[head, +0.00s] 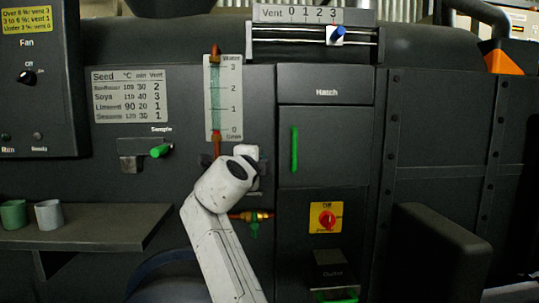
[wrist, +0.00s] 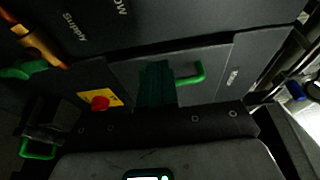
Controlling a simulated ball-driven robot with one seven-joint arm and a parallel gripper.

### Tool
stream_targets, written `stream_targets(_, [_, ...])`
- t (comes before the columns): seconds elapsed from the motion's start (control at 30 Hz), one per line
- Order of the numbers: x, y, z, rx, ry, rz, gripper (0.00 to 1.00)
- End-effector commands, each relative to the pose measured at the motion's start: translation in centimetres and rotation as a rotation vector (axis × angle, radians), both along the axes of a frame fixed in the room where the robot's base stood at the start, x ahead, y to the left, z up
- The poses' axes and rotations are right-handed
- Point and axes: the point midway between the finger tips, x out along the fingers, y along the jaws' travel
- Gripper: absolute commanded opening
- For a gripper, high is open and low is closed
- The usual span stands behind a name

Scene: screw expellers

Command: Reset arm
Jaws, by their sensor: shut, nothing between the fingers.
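My white arm rises from the bottom centre in the head view, its bent wrist (head: 225,182) in front of the machine's dark front, just below the water gauge. In that view the wrist hides the fingers. In the wrist view, my gripper (wrist: 157,84) appears as a dark teal shape in front of the hatch. Its fingers are shut and empty. The hatch (head: 325,120) is closed, with a green upright handle (head: 294,149). The handle also shows in the wrist view (wrist: 190,78), beside the gripper; I cannot tell how far apart they are.
The water gauge (head: 223,100) and a brass valve with a green handle (head: 254,224) are close to the wrist. Two cups, green (head: 14,214) and grey (head: 49,214), stand on the left shelf (head: 110,222). A red switch (head: 326,218) and a dark box (head: 435,255) lie to the right.

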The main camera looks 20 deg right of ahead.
Motion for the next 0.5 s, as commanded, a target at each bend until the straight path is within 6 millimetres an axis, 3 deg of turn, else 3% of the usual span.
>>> stream_targets(0.2, [-1.2, 2.5, 0.0, 0.0, 0.0, 0.001, 0.0])
stream_targets(0.43, [-1.5, 3.0, 0.0, 0.001, -0.001, -0.001, 0.0])
stream_targets(0.5, [-1.6, 2.6, -1.4, -0.008, 0.032, -0.003, 0.0])
